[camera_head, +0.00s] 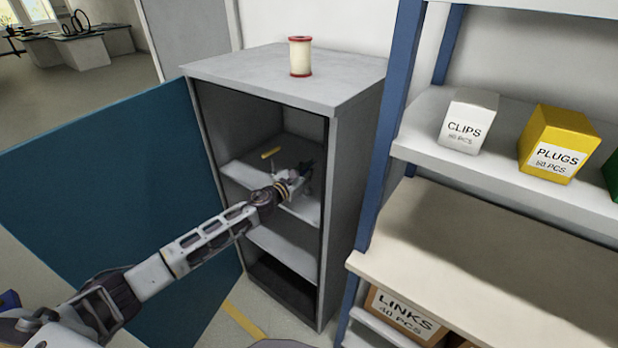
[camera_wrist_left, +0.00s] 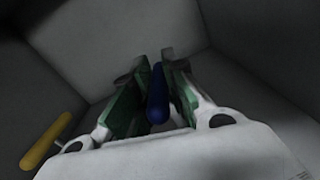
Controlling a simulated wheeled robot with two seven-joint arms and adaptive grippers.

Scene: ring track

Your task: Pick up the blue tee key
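The blue tee key (camera_wrist_left: 157,97) shows in the left wrist view as a dark blue bar between the two green-padded fingers of my left gripper (camera_wrist_left: 154,85). The fingers lie close against it on both sides and look shut on it. In the head view my left gripper (camera_head: 298,177) reaches inside the open grey cabinet, over its upper shelf, and a small bit of the blue key (camera_head: 307,166) shows at its fingertips. The key's lower part is hidden by the gripper. My right gripper is not in view.
A yellow bar-shaped thing (camera_head: 270,153) lies on the same shelf, also in the left wrist view (camera_wrist_left: 45,143). The cabinet (camera_head: 345,200) has a teal door (camera_head: 110,210) open at left. A red-and-cream spool (camera_head: 300,57) stands on top. Shelving with boxes (camera_head: 468,120) stands at right.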

